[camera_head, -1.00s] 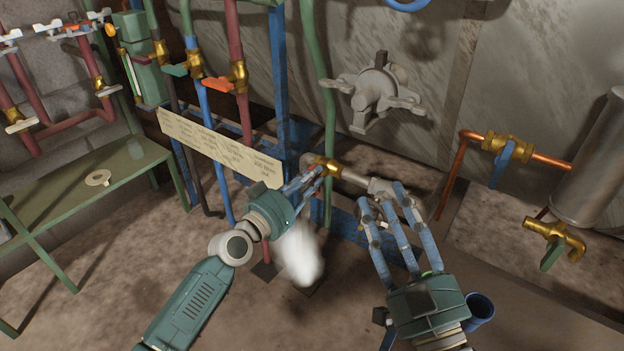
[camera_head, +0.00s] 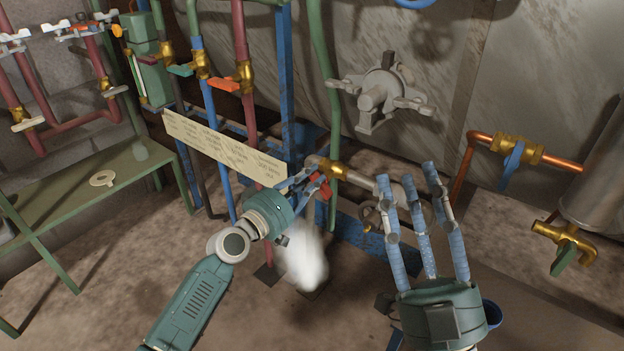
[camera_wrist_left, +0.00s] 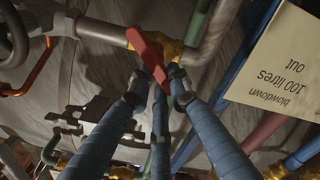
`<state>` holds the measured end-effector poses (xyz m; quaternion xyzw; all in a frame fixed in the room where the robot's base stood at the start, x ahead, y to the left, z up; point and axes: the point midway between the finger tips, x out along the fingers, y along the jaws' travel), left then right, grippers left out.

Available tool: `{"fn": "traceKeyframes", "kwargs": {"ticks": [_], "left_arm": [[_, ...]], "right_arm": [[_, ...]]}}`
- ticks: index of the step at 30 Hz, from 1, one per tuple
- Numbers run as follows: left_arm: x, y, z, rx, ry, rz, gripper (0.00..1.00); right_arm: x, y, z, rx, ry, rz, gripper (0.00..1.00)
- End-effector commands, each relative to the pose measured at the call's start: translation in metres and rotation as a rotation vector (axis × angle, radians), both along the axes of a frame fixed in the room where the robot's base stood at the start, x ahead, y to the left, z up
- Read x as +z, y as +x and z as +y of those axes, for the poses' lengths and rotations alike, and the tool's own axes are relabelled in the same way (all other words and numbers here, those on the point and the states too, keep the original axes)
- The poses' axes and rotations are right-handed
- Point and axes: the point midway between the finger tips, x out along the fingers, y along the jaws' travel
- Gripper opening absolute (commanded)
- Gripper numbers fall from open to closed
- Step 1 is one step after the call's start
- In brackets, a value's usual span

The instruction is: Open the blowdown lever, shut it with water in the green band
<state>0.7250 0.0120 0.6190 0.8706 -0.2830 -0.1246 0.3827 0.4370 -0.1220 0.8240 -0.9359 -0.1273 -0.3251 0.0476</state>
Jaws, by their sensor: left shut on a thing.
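The red blowdown lever (camera_head: 325,188) sits on a brass valve (camera_head: 326,166) in a pale pipe. My left gripper (camera_head: 308,183) is shut on the lever. In the left wrist view the blue fingers (camera_wrist_left: 165,85) close around the red lever (camera_wrist_left: 148,50), its lower end showing between them. A white plume (camera_head: 303,258) comes out low beside the left gripper. My right gripper (camera_head: 412,182) is open and empty, fingers spread, in front of the pale pipe to the right. A green-framed upright gauge (camera_head: 131,75) stands at upper left; its water level is too small to read.
A paper sign (camera_head: 220,148) hangs behind the left gripper; the wrist view shows "blowdown 100 litres out". Other pipes carry orange (camera_head: 224,82) and teal (camera_head: 181,70) levers. A green table (camera_head: 80,190) stands left. Copper piping with a blue lever (camera_head: 511,165) is at right.

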Motion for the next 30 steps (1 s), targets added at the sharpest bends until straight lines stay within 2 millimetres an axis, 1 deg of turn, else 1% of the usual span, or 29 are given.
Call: {"fn": "traceKeyframes", "kwargs": {"ticks": [17, 18, 20, 21, 30], "left_arm": [[-0.0012, 0.0006, 0.0015, 0.002, -0.029, 0.022, 0.00], [-0.0012, 0.0006, 0.0016, 0.002, -0.029, 0.022, 0.22], [-0.0013, 0.0006, 0.0015, 0.002, -0.029, 0.022, 0.34], [-0.0012, 0.0006, 0.0015, 0.002, -0.029, 0.022, 0.37], [-0.0011, -0.0007, 0.0019, 0.001, -0.029, 0.022, 0.37]], "right_arm": [[0.0023, -0.0019, -0.0003, 0.001, 0.005, -0.013, 0.40], [0.0023, -0.0019, -0.0003, 0.001, 0.005, -0.013, 0.40], [0.0022, -0.0019, -0.0003, 0.001, 0.005, -0.013, 0.40], [0.0022, -0.0019, -0.0002, 0.001, 0.005, -0.013, 0.40], [0.0026, -0.0020, 0.0002, 0.003, 0.005, -0.012, 0.40]]}}
